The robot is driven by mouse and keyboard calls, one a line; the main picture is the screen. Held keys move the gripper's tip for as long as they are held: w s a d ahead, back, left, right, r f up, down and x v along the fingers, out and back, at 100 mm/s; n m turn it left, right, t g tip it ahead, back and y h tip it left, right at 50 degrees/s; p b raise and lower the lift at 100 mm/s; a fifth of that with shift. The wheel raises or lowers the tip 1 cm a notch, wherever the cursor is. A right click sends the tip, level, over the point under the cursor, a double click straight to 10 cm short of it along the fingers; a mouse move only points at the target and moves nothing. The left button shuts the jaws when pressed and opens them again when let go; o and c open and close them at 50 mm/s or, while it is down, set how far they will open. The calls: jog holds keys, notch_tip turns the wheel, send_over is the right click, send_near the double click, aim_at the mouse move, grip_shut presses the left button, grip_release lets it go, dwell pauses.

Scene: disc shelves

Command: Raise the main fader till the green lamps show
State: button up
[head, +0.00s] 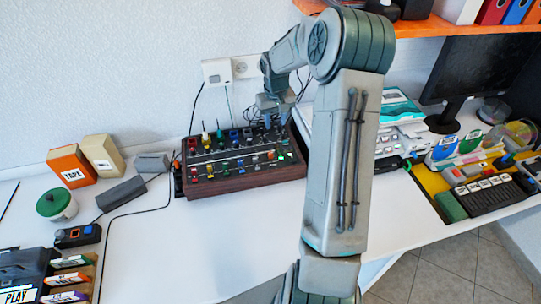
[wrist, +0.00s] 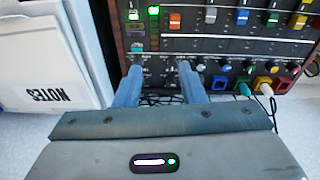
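The mixing desk (head: 250,181), dark with wooden sides, stands on the white table; its panel (wrist: 205,45) fills the upper right of the wrist view. A white fader cap (wrist: 133,15), likely the main fader, shows at the panel's top left.
Coloured fader caps and plugged cables crowd the panel to the right. An orange box (head: 71,167), a grey block (head: 121,194) and a green-lidded jar (head: 56,204) stand left of the desk.

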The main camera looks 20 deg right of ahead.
aim_at(270, 153)
jog(key=shift+m+g+y, duration=0.3)
jog(key=shift+m+g, duration=0.2)
jog(key=f, duration=0.4)
jog(key=a+f, duration=0.1)
jog(key=f, duration=0.3)
jog(key=s+a+f+p, duration=0.1)
jog(key=f, duration=0.3)
jog(key=shift+s+a, duration=0.1)
jog(key=shift+a, duration=0.05)
